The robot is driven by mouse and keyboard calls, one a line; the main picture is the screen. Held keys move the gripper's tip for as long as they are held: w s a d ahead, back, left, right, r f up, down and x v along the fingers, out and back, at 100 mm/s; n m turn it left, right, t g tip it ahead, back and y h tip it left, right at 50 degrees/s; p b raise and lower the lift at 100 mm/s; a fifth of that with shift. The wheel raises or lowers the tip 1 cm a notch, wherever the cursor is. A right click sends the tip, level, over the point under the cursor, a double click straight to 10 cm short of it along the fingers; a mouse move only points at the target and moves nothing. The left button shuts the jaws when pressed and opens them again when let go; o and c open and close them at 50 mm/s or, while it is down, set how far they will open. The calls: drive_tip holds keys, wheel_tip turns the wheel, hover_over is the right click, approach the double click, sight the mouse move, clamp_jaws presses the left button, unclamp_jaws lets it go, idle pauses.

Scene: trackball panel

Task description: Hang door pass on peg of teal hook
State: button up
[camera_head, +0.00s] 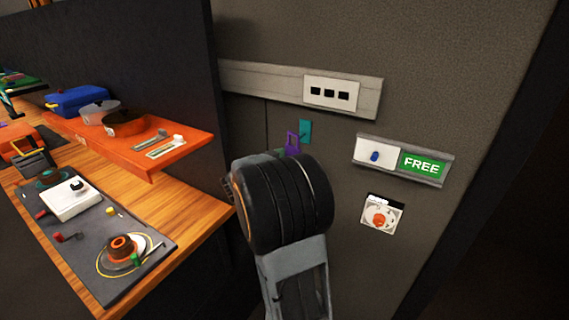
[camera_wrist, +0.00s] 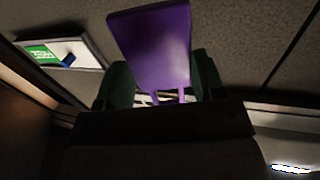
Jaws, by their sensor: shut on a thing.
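The purple door pass (camera_head: 292,141) shows just above my arm's wrist in the head view, close to the left of the teal hook (camera_head: 305,131) on the wall. In the wrist view the door pass (camera_wrist: 155,45) is a purple plate with two thin strips at its lower end. My gripper (camera_wrist: 152,88) is shut on it, with a dark green finger on each side. The hook is not seen in the wrist view.
A grey rail with a socket plate (camera_head: 331,93) runs above the hook. A blue-knobbed slider panel with a green FREE sign (camera_head: 423,165) and a dial (camera_head: 381,216) are to the right. An orange shelf (camera_head: 150,140) and wooden desk (camera_head: 200,240) stand left.

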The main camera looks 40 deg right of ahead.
drive_tip(key=shift+w+d+f+b, duration=0.2)
drive_tip(key=shift+d+f, duration=0.1)
drive_tip(key=shift+d, duration=0.55)
drive_tip(key=shift+w+d+f+b, duration=0.15)
drive_tip(key=shift+w+d+f, duration=0.15)
drive_tip(key=shift+d, duration=0.5)
drive_tip(key=shift+w+d+f+b, duration=0.2)
drive_tip(key=shift+d+f, duration=0.1)
drive_tip(key=shift+d, duration=0.55)
drive_tip(key=o, duration=1)
drive_tip(key=shift+c, duration=0.2)
